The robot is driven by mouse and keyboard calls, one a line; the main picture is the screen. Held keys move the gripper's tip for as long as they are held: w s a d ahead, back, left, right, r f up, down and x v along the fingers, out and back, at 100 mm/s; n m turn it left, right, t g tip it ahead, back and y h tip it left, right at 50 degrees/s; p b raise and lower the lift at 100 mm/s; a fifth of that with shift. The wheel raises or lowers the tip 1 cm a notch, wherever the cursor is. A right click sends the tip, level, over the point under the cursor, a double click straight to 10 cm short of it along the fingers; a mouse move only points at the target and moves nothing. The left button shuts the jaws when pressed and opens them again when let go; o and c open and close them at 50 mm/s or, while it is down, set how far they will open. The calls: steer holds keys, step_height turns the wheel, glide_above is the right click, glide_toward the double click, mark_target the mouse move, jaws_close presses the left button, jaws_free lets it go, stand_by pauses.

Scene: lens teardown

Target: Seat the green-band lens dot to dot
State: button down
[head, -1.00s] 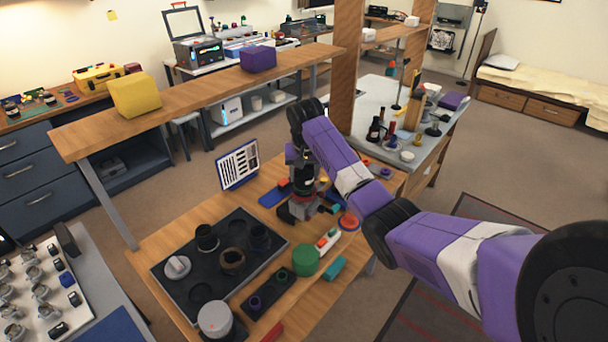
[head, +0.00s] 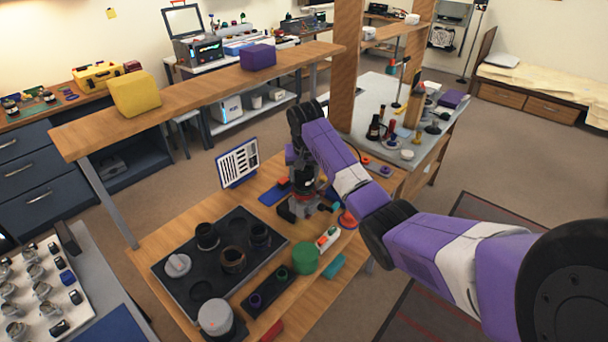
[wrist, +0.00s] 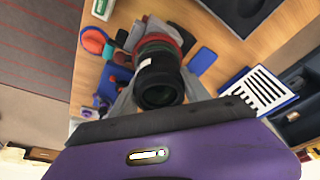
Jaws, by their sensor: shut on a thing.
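The green-band lens (wrist: 160,72) is a black barrel with a dark green band behind its front ring, seen nearly end-on in the wrist view. My gripper (wrist: 160,92) is shut on it, with a grey finger on each side. A red ring (wrist: 172,32) shows behind the band; I cannot tell what it belongs to. In the head view my gripper (head: 303,185) points down over the far right of the wooden bench (head: 150,240). A dark object (head: 287,212) lies just below it. The dots, and whether the lens touches anything beneath, cannot be made out.
A black tray (head: 165,281) with several round parts fills the bench's left part. A striped chart (head: 238,163) stands behind. A raised shelf (head: 200,90) runs along the back.

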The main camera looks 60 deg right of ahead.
steer(key=shift+c, duration=2.2)
jaws_free()
steer(key=shift+b+v, duration=0.75)
steer(key=shift+v, duration=3.15)
steer(key=shift+w+d, duration=0.1)
